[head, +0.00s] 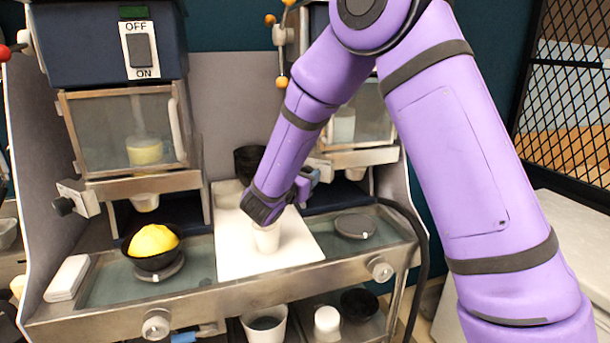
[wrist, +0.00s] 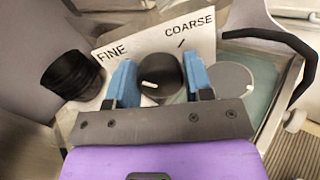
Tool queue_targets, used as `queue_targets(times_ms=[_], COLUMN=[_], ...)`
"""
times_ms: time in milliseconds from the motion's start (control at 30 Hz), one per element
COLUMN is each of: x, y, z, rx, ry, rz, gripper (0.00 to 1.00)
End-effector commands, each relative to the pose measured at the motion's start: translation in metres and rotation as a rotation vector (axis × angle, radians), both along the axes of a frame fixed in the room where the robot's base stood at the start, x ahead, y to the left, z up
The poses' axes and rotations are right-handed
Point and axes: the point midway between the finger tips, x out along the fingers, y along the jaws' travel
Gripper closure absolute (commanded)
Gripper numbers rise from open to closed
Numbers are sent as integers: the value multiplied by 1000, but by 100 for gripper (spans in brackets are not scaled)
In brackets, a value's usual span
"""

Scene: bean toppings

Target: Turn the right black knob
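In the wrist view, the black knob (wrist: 160,72) sits between my gripper's two blue fingers (wrist: 160,82). A short white mark shows on the knob's face, towards its lower left. Behind it is a white plate (wrist: 135,44) lettered FINE and COARSE. The fingers are spread about the knob's width, one on each side; I cannot tell whether they touch it. In the head view, my gripper (head: 306,182) is beside the right machine, and my arm hides this knob. Another black knob (head: 63,206) shows on the left machine's side.
A black cup (head: 248,158) stands behind my gripper. A white cup (head: 266,237) stands on a white board (head: 232,262) below it. A black bowl of yellow contents (head: 152,243) is under the left machine. A black cable (head: 424,240) hangs at right.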

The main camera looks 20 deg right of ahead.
Motion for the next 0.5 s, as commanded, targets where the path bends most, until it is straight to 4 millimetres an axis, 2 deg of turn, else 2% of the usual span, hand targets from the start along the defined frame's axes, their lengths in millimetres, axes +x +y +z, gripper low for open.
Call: queue_targets(times_ms=[33, 100, 500], x=[0, 0, 0], y=[0, 0, 0], z=[0, 0, 0], rx=[0, 0, 44], ry=[0, 0, -45], rz=[0, 0, 0], gripper=[64, 79, 79])
